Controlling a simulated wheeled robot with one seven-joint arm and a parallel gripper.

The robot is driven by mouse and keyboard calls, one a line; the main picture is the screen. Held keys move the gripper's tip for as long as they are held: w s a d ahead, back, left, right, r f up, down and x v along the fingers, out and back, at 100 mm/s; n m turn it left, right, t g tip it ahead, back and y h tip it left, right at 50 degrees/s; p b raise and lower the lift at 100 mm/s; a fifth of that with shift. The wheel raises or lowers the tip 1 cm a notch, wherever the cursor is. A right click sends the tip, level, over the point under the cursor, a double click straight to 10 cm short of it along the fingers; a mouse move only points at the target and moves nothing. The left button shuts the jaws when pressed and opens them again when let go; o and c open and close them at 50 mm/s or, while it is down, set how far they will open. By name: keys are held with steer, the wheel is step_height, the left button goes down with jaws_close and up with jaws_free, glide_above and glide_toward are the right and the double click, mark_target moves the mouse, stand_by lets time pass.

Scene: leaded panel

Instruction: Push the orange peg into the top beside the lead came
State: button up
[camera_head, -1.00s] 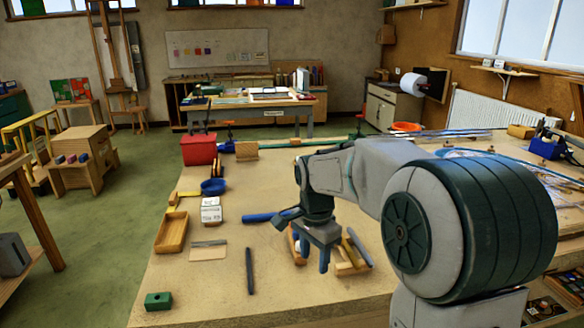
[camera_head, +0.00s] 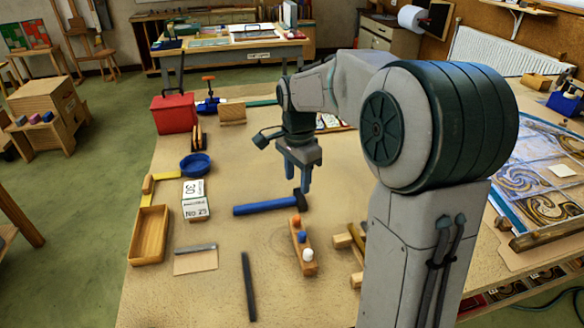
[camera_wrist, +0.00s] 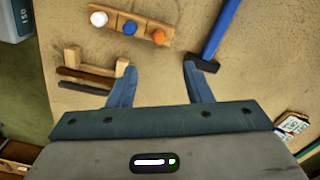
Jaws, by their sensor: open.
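The orange peg (camera_head: 296,220) stands at the far end of a wooden holder (camera_head: 306,268) on the benchtop, in line with a blue peg (camera_head: 301,238) and a white one (camera_head: 308,254). The orange peg also shows in the wrist view (camera_wrist: 159,36), at the right end of the holder. My gripper (camera_head: 294,181) is open and empty, pointing down above the bench beyond the holder. In the wrist view the orange peg lies ahead of the open fingers (camera_wrist: 160,68). The leaded panel (camera_head: 540,185) lies at the right, partly hidden by my arm; I cannot single out the lead came.
A blue-handled hammer (camera_head: 266,209) lies close to the holder, near my fingers. Wooden blocks (camera_head: 350,238) lie right of the holder. A dark strip (camera_head: 248,286), a wooden tray (camera_head: 149,234), a blue bowl (camera_head: 195,165) and a red box (camera_head: 174,114) are further left.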

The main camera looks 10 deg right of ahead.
mark_target(297, 217)
step_height(297, 217, down, 14)
steer(key=shift+r+p, duration=0.15)
steer(key=shift+p, duration=0.6)
jaws_close()
